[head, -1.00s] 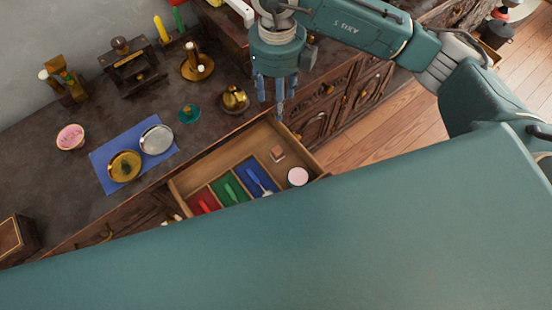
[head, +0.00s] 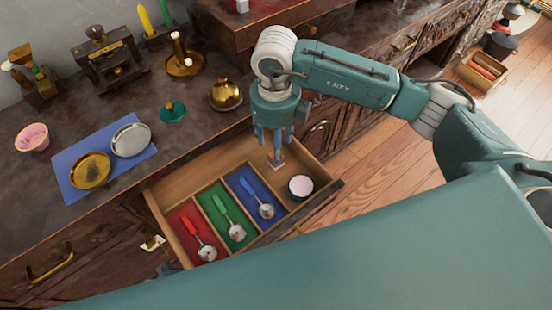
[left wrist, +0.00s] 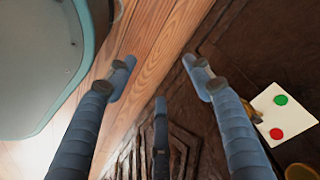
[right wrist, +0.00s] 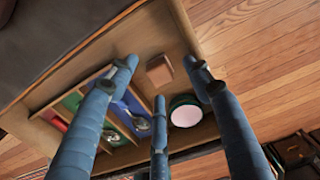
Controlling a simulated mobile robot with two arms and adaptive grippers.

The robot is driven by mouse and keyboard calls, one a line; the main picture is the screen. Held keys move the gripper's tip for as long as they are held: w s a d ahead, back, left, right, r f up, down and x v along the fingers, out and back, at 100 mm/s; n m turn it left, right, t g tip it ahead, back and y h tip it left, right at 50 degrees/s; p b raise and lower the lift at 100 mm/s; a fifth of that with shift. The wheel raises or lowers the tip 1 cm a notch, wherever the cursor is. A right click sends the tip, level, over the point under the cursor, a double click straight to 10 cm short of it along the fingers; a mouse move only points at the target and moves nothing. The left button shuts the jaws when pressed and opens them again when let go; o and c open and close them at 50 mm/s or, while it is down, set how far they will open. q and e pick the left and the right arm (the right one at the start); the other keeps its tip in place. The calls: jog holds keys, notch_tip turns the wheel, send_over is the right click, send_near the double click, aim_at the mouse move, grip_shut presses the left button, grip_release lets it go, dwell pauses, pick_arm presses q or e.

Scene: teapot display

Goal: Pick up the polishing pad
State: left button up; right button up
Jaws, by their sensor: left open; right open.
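The polishing pad seems to be the small pinkish-tan block (head: 277,167) in the right compartment of the open drawer (head: 161,222). It also shows in the right wrist view (right wrist: 160,71). My right gripper (head: 275,150) points down over the block, fingers apart and empty. In the right wrist view its fingertips (right wrist: 160,78) spread around the block's image; the remaining height is hard to judge. My left gripper (left wrist: 158,78) is open and empty in its wrist view, above a dark wooden surface and floor. It is not visible in the head view.
A round tin with a pale pink top (head: 301,187) stands close right of the block. Red, green and blue compartments (head: 240,178) hold spoon-like tools. Drawer walls surround them. Brass pieces and a blue mat (head: 113,173) lie on the dark counter.

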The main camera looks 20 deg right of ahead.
jog(key=f, duration=0.4)
jog(key=shift+s+a+f, duration=0.2)
jog(key=shift+s+f, duration=0.05)
jog(key=shift+s, duration=0.15)
jog(key=shift+f, duration=0.3)
jog(key=c, duration=1)
pick_arm(q)
jog(key=shift+w+r, duration=0.35)
jog(key=shift+r, duration=0.4)
pick_arm(e)
jog(key=shift+r, duration=0.15)
jog(key=shift+w+r, duration=0.1)
jog(key=shift+r, duration=0.55)
pick_arm(q)
jog(key=s+f+p, duration=0.1)
jog(key=s+f, duration=0.3)
jog(key=f, duration=0.2)
jog(key=shift+a+f+p, duration=0.25)
jog(key=shift+f+p, duration=0.1)
jog(key=shift+p, duration=0.05)
pick_arm(e)
notch_tip(320, 180, up, 19)
jog(key=shift+f, duration=0.2)
pick_arm(q)
jog(key=shift+s, duration=0.1)
